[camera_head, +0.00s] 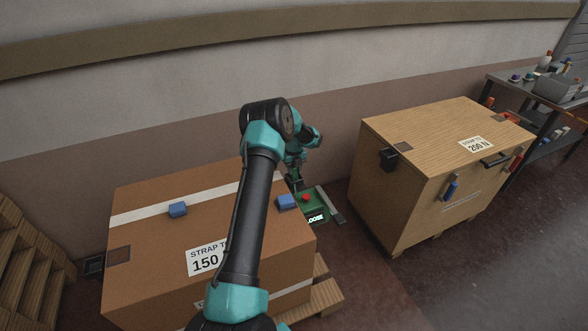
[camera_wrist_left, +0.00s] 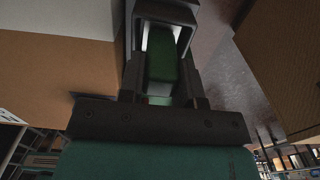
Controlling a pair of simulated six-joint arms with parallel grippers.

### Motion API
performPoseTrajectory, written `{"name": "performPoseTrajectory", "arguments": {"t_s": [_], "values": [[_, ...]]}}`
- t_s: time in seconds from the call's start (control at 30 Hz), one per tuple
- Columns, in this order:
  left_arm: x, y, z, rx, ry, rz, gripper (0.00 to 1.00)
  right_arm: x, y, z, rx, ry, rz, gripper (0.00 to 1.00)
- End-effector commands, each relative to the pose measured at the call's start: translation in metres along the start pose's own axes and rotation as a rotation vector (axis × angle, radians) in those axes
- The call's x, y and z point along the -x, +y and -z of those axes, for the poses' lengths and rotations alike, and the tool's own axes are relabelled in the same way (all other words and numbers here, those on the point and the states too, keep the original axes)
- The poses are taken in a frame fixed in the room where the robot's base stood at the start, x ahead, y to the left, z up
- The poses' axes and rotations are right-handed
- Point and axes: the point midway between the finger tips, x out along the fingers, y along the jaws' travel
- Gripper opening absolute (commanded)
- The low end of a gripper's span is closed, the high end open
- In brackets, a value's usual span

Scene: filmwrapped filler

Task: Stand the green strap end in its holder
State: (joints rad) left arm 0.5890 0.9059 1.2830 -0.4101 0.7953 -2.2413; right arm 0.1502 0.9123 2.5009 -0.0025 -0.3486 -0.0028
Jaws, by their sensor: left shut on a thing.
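My left gripper (camera_head: 297,186) is low in the gap between the cardboard box and the wooden crate, just behind a green device with a red button (camera_head: 306,198). In the left wrist view my left gripper (camera_wrist_left: 161,82) is shut on a green block-like piece, which looks like the green strap end (camera_wrist_left: 162,62). A dark squared frame with a pale inside (camera_wrist_left: 165,14) surrounds its far end; it may be the holder. I cannot tell how deep the piece sits in it. The strap end is not clear in the head view. My right gripper is not in view.
A cardboard box (camera_head: 150,245) with a white strap and blue blocks (camera_head: 178,209) stands on a pallet at left. A wooden crate (camera_head: 440,135) stands at right. A shelf bench (camera_head: 545,95) is at far right. Red-brown floor is clear in front of the crate.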

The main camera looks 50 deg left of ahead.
Motion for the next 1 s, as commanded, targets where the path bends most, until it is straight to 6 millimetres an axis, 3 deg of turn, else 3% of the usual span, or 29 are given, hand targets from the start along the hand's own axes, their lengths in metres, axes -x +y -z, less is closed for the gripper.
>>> {"name": "performPoseTrajectory", "arguments": {"t_s": [0.2, 0.23, 0.5, 0.8, 1.0], "values": [[-0.003, 0.0, 0.0, 0.0, 0.0, 0.0, 0.03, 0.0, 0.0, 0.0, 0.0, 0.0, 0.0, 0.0], [-0.003, 0.0, 0.0, 0.0, 0.0, 0.0, 0.33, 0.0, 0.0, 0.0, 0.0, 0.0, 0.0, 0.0], [-0.003, 0.0, 0.0, 0.0, 0.0, 0.0, 0.57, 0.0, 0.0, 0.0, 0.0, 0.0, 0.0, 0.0], [0.0, 0.0, 0.0, 0.0, 0.0, 0.0, 0.57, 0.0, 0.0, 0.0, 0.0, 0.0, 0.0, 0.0], [0.017, 0.0, -0.001, 0.001, -0.002, 0.001, 0.57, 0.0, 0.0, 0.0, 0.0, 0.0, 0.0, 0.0]]}}
